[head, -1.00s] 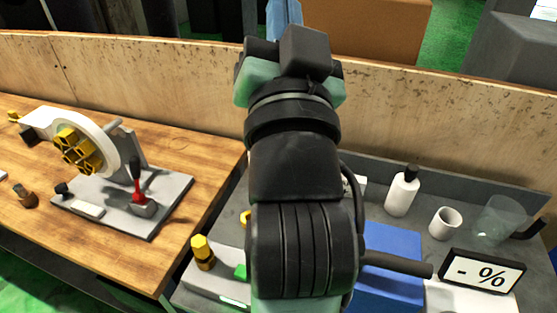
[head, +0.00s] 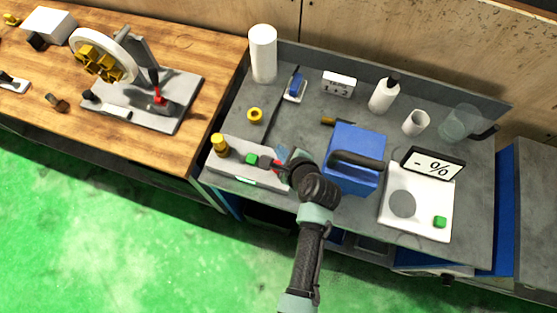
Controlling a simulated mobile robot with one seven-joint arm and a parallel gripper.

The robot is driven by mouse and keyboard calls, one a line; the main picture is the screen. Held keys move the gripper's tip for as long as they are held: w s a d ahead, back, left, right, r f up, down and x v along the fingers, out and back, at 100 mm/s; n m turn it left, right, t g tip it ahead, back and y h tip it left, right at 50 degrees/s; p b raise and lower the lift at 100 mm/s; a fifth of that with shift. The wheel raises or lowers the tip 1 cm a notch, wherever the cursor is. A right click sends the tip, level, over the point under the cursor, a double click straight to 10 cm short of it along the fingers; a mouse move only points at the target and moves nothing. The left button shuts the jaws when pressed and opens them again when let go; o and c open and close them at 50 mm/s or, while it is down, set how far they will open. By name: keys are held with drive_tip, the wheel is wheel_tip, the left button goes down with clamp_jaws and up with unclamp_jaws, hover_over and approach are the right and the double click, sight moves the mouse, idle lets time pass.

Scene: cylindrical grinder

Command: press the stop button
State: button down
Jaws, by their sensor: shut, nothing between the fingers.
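A light grey control box (head: 235,170) sits at the front left of the grey bench. It carries a green button (head: 251,159), a dark round knob (head: 265,162) and, at its right end, a red part (head: 276,167) that looks like the stop button. My gripper (head: 281,153) is shut and empty, its light blue tip over the right end of the box, right beside the red part. My wrist hides some of the red part and that box end. I cannot tell whether the tip touches it.
A blue box with a dark handle (head: 352,160) stands just right of my wrist. A yellow-topped piece (head: 220,143) stands at the box's left end. A wooden table (head: 190,45) is at left.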

drive_tip(key=b, duration=0.8)
hover_over(278, 162)
drive_tip(key=s, duration=0.2)
drive_tip(key=f, duration=0.7)
drive_tip(key=shift+s+d+f, duration=0.2)
drive_tip(key=shift+d+f, duration=0.15)
drive_tip(key=shift+d, duration=0.05)
drive_tip(key=shift+f+b, duration=0.35)
drive_tip(key=shift+f, duration=0.2)
drive_tip(key=shift+f, duration=0.1)
idle(0.3)
drive_tip(key=shift+f, duration=0.3)
drive_tip(key=shift+f+b, duration=0.5)
drive_tip(key=shift+f, duration=0.1)
idle(0.9)
drive_tip(key=shift+r, duration=0.15)
drive_tip(key=shift+r+p, duration=0.85)
drive_tip(key=shift+p, duration=0.25)
drive_tip(key=shift+r, duration=0.1)
